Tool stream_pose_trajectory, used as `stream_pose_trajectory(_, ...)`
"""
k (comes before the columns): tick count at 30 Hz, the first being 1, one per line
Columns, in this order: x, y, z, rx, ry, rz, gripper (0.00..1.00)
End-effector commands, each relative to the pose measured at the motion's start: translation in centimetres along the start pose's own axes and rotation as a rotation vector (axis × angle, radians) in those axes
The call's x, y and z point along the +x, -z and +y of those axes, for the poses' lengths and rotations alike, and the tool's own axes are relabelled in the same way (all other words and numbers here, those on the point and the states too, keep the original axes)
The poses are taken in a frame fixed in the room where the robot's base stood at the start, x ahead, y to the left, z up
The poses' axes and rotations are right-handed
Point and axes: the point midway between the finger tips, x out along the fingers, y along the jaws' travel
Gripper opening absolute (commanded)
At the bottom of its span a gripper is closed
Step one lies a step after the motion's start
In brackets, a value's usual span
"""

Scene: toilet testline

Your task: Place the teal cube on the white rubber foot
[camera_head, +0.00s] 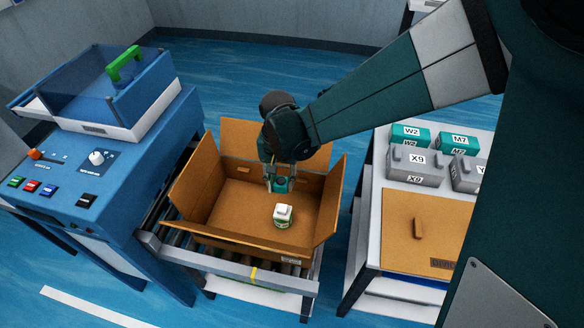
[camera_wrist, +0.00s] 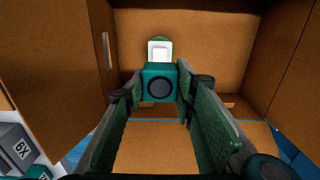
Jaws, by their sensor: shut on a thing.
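The teal cube (camera_head: 281,184) is held between the fingers of my gripper (camera_head: 278,187), inside the open cardboard box. In the wrist view the cube (camera_wrist: 159,82) shows a dark round disc on its face, with a finger of my gripper (camera_wrist: 158,95) on either side. A small white piece with green at its lower part (camera_head: 283,215) stands on the box floor, nearer the front than the cube; it looks like the white rubber foot. In the wrist view this white piece (camera_wrist: 159,51) shows just beyond the cube, partly hidden by it. I cannot tell the gap between them.
The cardboard box (camera_head: 203,178) has raised flaps around my gripper and sits on a roller conveyor (camera_head: 225,262). A blue control bench (camera_head: 95,165) is at left.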

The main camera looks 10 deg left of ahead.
Motion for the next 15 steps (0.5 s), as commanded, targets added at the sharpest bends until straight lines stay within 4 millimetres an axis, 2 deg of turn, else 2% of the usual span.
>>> stream_pose_trajectory(6,1.7,0.0,0.0,0.000,0.000,0.000,0.14)
stream_pose_trajectory(15,1.9,0.0,0.0,0.000,0.000,0.000,0.14)
